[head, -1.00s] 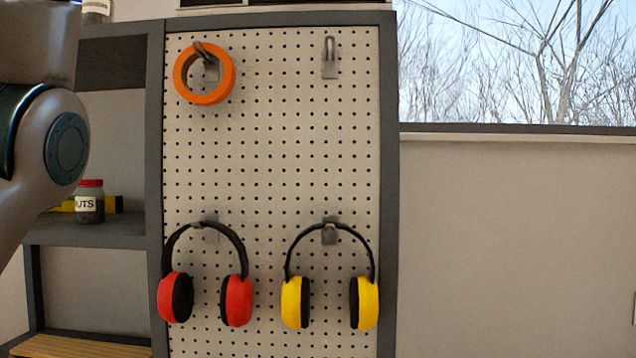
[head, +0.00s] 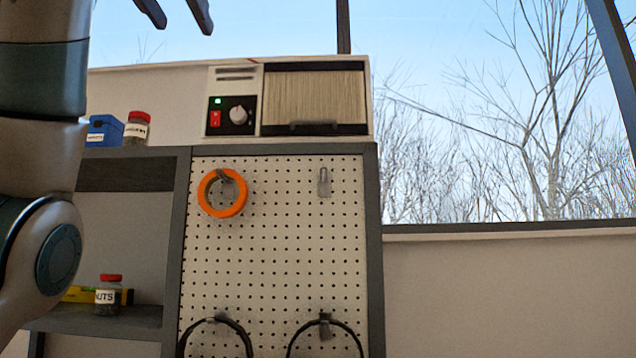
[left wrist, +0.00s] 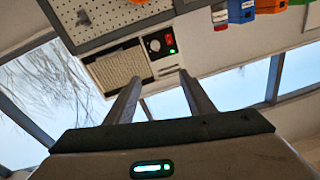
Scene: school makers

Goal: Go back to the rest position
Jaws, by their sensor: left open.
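My left gripper (head: 181,12) shows at the top of the head view, only its two fingertips in sight, apart with nothing between them. My left arm fills the left edge of that view. In the left wrist view the left gripper (left wrist: 158,95) has its two fingers spread and empty, with the room behind them upside down. My right gripper is not in view.
A pegboard (head: 270,245) holds an orange tape ring (head: 207,203) on a hook; an upper right hook (head: 324,183) is empty. Two headbands hang below, cut off. A white machine (head: 225,85) stands on top. Shelves at left hold jars, including a nuts jar (head: 108,298). A window is at right.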

